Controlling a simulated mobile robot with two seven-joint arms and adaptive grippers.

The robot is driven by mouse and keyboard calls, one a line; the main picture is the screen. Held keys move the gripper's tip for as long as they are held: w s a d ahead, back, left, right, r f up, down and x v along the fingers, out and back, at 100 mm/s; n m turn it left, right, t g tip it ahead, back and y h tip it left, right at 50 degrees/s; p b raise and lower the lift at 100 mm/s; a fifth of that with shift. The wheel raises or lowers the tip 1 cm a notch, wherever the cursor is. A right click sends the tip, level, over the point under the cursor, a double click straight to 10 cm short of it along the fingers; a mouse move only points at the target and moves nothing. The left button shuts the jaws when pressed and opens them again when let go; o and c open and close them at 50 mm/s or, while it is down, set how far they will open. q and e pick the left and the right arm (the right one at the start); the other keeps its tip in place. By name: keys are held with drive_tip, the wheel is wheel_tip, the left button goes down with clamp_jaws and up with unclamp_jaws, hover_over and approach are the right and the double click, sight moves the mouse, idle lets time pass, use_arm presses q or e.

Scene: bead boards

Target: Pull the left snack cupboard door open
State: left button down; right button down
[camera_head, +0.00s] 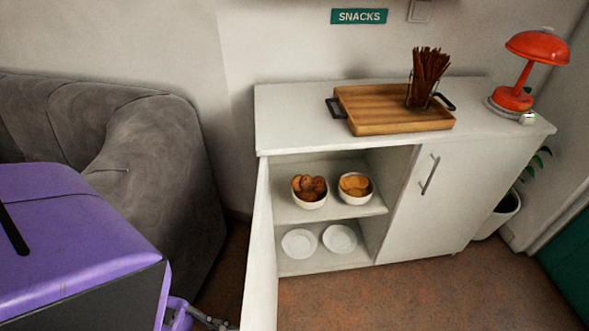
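The white snack cupboard (482,150) stands against the wall under a green "SNACKS" sign (359,16). Its left door (259,245) stands wide open, swung out toward me at the left side, and shows at a steep angle. The shelves behind it are exposed. The right door (440,200), with a metal bar handle (429,175), is shut. My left gripper (212,321) shows only in part at the bottom edge, close to the outer side of the open door. Its fingers are mostly cut off, and I cannot tell whether it touches the door. My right gripper is out of view.
Two bowls of snacks (309,191) (355,188) sit on the upper shelf, two plates (299,243) (340,239) below. A wooden tray (370,105) and red lamp (526,68) stand on top. A grey sofa (150,170) is left. Floor (400,297) before the cupboard is clear.

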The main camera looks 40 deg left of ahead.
use_arm(q)
drive_tip(key=s+a+m+g+h+b, duration=0.1)
drive_tip(key=s+a+g, duration=0.1)
drive_tip(key=a, duration=0.3)
drive_tip(key=shift+s+m, duration=0.3)
drive_tip(key=shift+s, duration=0.2)
drive_tip(key=shift+a, duration=0.1)
drive_tip(key=c, duration=1.8)
unclamp_jaws()
drive_tip(key=shift+c, duration=0.2)
drive_tip(key=shift+r, duration=0.1)
wheel_tip(320, 180, up, 10)
